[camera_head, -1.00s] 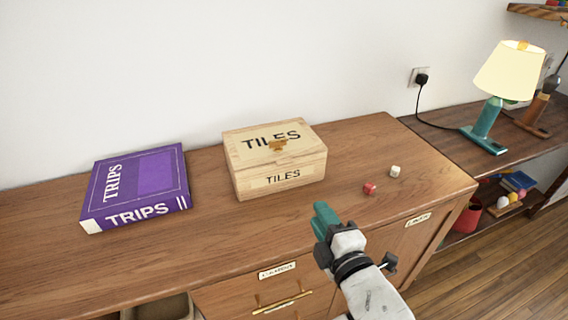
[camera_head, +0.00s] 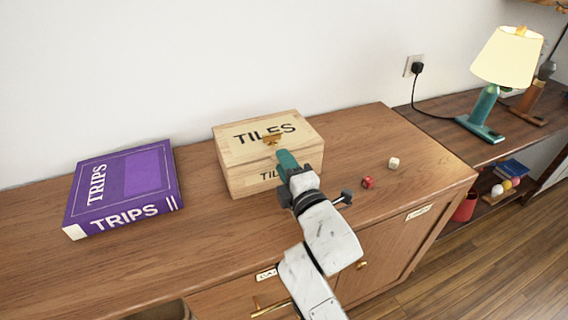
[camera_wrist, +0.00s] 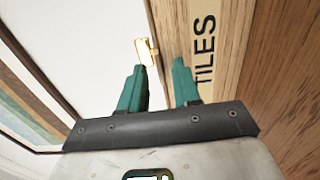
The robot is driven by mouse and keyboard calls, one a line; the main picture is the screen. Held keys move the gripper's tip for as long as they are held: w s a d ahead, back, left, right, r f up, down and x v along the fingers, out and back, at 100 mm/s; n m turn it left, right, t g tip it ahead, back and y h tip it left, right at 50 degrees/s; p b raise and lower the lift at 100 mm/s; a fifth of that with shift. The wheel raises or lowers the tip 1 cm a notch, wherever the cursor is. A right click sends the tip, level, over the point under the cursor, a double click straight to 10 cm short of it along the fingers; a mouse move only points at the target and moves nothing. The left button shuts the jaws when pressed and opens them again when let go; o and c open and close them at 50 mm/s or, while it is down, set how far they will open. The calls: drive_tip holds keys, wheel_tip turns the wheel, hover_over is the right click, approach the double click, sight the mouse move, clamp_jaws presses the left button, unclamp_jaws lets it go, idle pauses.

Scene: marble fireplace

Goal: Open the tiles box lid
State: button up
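The tiles box (camera_head: 235,160) is a pale wooden box with its lid down, standing on the wooden cabinet. Its lid (camera_head: 245,128) has black TILES lettering and a small brass knob (camera_head: 270,139) near the front edge. My gripper (camera_head: 284,157) is in front of the box and hides part of its front face. In the wrist view, my gripper (camera_wrist: 158,78) has its two teal fingers apart with nothing between them. The brass knob (camera_wrist: 146,50) shows just beyond the fingertips, and the box face with TILES (camera_wrist: 204,50) is to the right.
A purple TRIPS book (camera_head: 122,185) lies left of the box on the cabinet top (camera_head: 360,135). A red die (camera_head: 367,182) and a white die (camera_head: 393,163) lie to the right. A lit teal lamp (camera_head: 485,110) stands on the lower shelf at right.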

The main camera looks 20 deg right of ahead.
drive_tip(key=shift+w, duration=0.45)
clamp_jaws()
idle(1.2)
